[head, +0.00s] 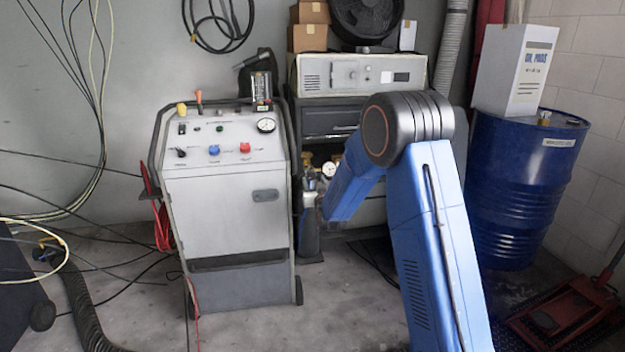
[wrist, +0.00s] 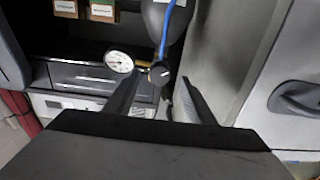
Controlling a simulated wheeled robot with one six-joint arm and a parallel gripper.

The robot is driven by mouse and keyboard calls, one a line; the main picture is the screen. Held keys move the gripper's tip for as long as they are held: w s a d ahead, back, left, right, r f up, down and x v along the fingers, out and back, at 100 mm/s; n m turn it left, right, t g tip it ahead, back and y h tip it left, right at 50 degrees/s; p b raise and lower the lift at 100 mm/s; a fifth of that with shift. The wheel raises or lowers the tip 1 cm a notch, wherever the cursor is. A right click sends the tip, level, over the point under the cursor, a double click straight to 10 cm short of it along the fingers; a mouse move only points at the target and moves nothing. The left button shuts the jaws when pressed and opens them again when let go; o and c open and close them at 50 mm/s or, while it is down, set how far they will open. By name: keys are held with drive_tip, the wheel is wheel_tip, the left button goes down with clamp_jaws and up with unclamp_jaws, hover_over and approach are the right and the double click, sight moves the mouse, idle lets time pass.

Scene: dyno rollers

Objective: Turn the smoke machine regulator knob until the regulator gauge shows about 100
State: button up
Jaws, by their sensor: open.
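The regulator's dark round knob (wrist: 159,72) with a pale mark is near the middle of the wrist view. The white round regulator gauge (wrist: 118,62) is just left of it; its reading is too small to make out. My gripper (wrist: 161,85) is open, one finger on each side of the knob in the picture. I cannot tell whether either finger touches it. In the head view a small white gauge (head: 328,169) shows beside my forearm, above a dark cylinder (head: 309,230). There the knob and my gripper are hard to make out behind the arm.
The grey smoke machine cart (head: 228,210) stands close left of my arm's end. A dark cabinet (head: 328,120) is behind. A blue hose (wrist: 166,25) runs near the knob. A blue drum (head: 525,190) and red jack (head: 565,318) are at the right; cables cross the left floor.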

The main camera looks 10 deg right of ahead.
sight(312, 176)
drive_tip(key=shift+w, duration=1.85)
drive_tip(key=c, duration=1.1)
drive_tip(key=shift+o, duration=0.2)
drive_tip(key=shift+m, duration=0.6)
drive_tip(key=o, duration=1.1)
drive_tip(key=shift+c, duration=0.2)
drive_tip(key=s, duration=1.7)
drive_tip(key=shift+s, duration=0.2)
